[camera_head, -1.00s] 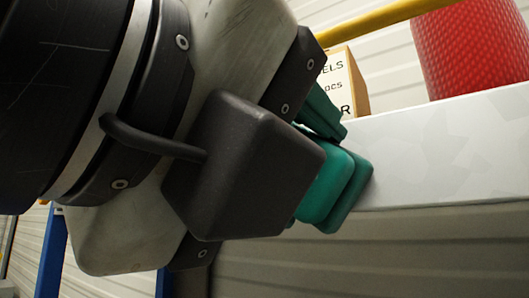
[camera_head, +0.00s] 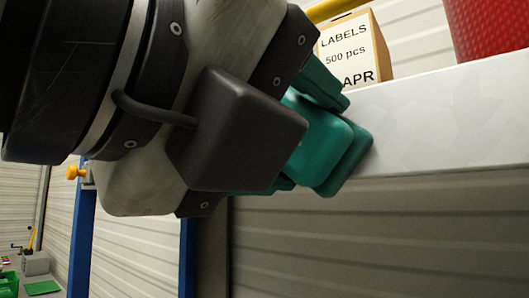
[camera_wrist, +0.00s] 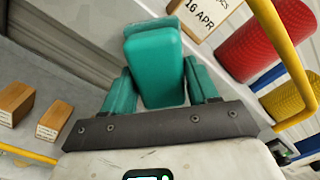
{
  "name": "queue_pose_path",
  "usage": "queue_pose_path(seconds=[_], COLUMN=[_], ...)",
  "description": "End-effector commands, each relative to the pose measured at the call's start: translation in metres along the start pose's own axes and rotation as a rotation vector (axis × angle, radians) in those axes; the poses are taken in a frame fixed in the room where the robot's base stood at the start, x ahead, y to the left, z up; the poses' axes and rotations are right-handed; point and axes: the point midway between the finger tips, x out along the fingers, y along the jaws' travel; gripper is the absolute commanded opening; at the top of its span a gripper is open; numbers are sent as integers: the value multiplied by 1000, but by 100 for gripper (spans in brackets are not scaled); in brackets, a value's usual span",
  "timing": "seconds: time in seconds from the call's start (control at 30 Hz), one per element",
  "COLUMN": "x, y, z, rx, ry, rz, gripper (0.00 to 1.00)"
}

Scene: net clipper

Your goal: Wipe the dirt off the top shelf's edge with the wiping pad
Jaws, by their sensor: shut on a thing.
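My gripper (camera_head: 312,125) is shut on the teal wiping pad (camera_head: 318,152), a rounded block with a second teal layer on its far side. In the wrist view the pad (camera_wrist: 154,65) sits between the two teal fingers of my gripper (camera_wrist: 160,85). The top shelf's edge (camera_head: 440,120) is a broad pale grey band running right from the pad. The pad's far face is against or very close to this edge; contact itself is hidden. Faint mottled patches show on the edge, but I cannot tell whether they are dirt. My gripper hides the edge further left.
On the shelf stand a labels box (camera_head: 355,48) and a red canister (camera_head: 490,28), with a yellow rail (camera_head: 335,8) near them. The wrist view also shows a yellow roll (camera_wrist: 292,98) and small brown boxes (camera_wrist: 14,103). Blue posts (camera_head: 82,240) stand below left.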

Motion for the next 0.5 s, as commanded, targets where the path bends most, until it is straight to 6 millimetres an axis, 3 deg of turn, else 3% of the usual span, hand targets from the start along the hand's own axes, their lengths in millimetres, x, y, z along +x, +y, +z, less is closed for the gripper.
queue_pose_path(seconds=[0.17, 0.5], x=[-1, -32], y=[4, 2], z=[0, 0], rx=[-6, -5], ry=[3, 0], rz=[8, 6], gripper=[34, 34])
